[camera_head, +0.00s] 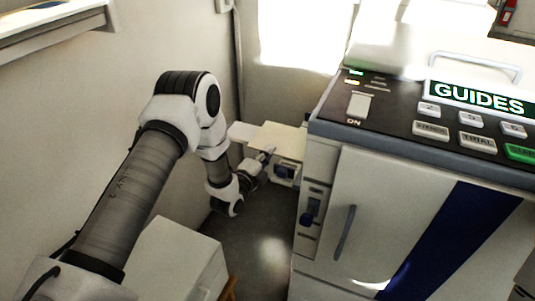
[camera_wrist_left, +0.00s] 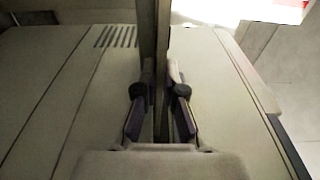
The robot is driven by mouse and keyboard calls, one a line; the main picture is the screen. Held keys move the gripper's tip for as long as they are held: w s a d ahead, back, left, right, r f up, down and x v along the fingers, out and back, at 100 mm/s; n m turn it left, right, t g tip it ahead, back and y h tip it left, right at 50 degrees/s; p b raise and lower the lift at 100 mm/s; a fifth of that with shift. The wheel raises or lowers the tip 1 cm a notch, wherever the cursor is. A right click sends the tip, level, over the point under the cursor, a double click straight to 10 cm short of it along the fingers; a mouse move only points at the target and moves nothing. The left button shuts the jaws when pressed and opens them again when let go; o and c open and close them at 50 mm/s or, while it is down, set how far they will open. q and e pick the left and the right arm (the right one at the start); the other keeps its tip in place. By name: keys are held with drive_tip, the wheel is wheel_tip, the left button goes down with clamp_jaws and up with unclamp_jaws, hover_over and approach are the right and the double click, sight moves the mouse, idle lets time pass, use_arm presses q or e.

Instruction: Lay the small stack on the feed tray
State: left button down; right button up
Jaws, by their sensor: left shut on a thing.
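My left gripper (camera_head: 267,154) is at the front edge of a flat cream piece (camera_head: 280,138), beside the machine's left side. This piece looks like the small stack. In the left wrist view my left gripper (camera_wrist_left: 161,95) has its two dark fingers close together on a thin slab seen edge-on, the stack (camera_wrist_left: 148,42). A paler flat piece (camera_head: 240,131) sticks out to the left of the cream one and may be part of the feed tray. I cannot tell whether the stack touches the tray. My right gripper is out of view.
The large machine (camera_head: 345,190) with a "GUIDES" panel fills the right side. A white box (camera_head: 170,260) stands at lower left. The wall is close behind my arm; dark floor (camera_head: 250,240) shows between.

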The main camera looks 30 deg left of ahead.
use_arm(q)
drive_tip(key=c, duration=1.2)
unclamp_jaws()
drive_tip(key=shift+s, duration=0.1)
drive_tip(key=s, duration=1.1)
drive_tip(key=shift+s+a, duration=0.4)
drive_tip(key=shift+f, duration=0.1)
